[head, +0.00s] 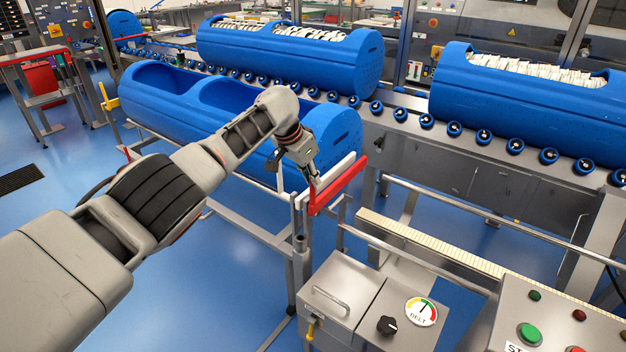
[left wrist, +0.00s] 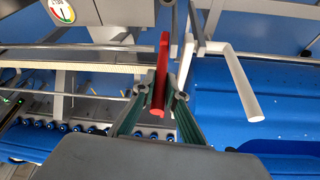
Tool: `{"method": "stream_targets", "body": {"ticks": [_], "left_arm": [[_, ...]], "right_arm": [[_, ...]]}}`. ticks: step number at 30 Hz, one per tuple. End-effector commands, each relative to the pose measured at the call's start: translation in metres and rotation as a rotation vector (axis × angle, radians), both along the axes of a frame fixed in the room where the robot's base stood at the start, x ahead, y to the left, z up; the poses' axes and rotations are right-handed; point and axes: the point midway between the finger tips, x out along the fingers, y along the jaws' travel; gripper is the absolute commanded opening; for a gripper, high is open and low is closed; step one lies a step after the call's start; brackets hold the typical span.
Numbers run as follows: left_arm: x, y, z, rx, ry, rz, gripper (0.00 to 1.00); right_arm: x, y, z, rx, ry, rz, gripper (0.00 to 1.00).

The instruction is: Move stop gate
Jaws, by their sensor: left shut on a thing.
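The stop gate shows as a red bar (head: 340,184) on a metal post at the near end of the lower rack. A white bar (head: 334,170) runs beside it. My left gripper (head: 314,184) reaches in from the left and is shut at the red bar's left end; its fingertips are partly hidden in the head view. In the left wrist view the red bar (left wrist: 162,72) stands between the two fingers of my left gripper (left wrist: 160,92), with the bent white bar (left wrist: 240,85) to its right. My right gripper is in neither view.
An empty blue tub carrier (head: 345,130) lies on the lower rack behind the gate. Filled blue carriers (head: 290,60) (head: 520,110) sit on the roller conveyor (head: 484,137). A belt control box (head: 350,300) and button panel (head: 550,315) stand in front.

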Motion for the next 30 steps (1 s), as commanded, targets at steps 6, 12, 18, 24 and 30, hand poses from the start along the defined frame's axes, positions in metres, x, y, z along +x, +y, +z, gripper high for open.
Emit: {"method": "stream_targets", "body": {"ticks": [6,12,18,24,30], "left_arm": [[0.0002,0.0000,0.0007,0.003,0.001,-0.001,0.00],[0.0003,-0.0001,0.0011,0.003,0.000,-0.001,0.00],[0.0003,-0.0001,0.0011,0.003,0.000,-0.001,0.29],[0.0001,0.0002,0.0009,0.003,0.001,-0.001,0.29],[-0.0003,0.0002,0.0027,0.001,0.001,-0.002,0.29]], "right_arm": [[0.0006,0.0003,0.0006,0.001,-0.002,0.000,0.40],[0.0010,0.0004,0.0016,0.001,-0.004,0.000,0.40],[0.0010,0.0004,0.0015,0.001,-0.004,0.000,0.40],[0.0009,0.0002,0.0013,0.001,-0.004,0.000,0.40],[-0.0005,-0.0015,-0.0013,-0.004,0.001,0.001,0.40]]}}
